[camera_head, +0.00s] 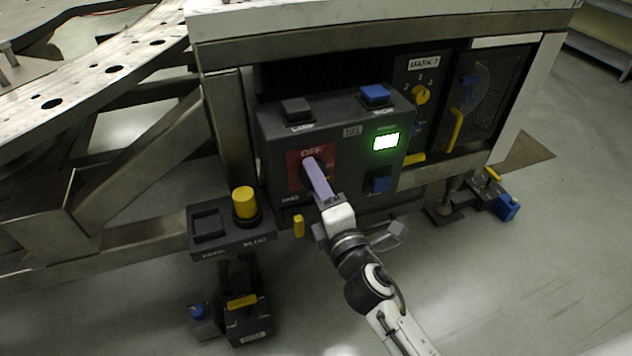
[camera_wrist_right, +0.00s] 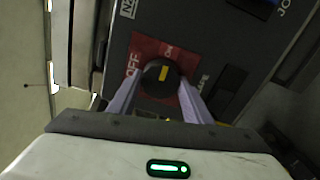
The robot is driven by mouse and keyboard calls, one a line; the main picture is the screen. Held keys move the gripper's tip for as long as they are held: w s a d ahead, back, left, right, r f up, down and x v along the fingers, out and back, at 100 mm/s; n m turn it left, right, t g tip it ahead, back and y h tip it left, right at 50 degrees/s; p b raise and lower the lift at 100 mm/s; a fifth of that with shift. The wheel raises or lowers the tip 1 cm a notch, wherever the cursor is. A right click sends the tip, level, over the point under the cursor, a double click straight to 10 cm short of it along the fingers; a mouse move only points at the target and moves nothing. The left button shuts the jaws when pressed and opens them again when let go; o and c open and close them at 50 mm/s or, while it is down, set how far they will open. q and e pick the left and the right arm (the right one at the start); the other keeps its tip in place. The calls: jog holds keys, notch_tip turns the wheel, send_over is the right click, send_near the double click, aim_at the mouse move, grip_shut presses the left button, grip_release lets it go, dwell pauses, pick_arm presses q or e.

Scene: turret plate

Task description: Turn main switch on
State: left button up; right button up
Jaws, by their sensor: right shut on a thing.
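The main switch is a round black knob (camera_wrist_right: 152,72) with a short yellow mark, set on a red plate (camera_wrist_right: 144,48) lettered OFF and ON. In the wrist view the yellow mark points roughly up the picture, nearer ON than OFF. In the head view the red plate (camera_head: 295,161) is on the front of a dark control box, and the knob is mostly hidden by my fingers. My right gripper (camera_head: 310,166) is shut on the knob, with its lilac fingers on either side of it in the wrist view (camera_wrist_right: 160,82). My left gripper is not in view.
The control box (camera_head: 350,125) has black (camera_head: 296,108) and blue (camera_head: 375,95) buttons on top and a lit green display (camera_head: 386,140). A pedestal with a yellow button (camera_head: 244,202) stands close at the left. A yellow selector (camera_head: 420,95) is behind at the right. The floor at lower right is clear.

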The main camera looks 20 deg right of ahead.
dwell(0.6)
jog(key=o, duration=1.1)
jog(key=shift+c, duration=0.2)
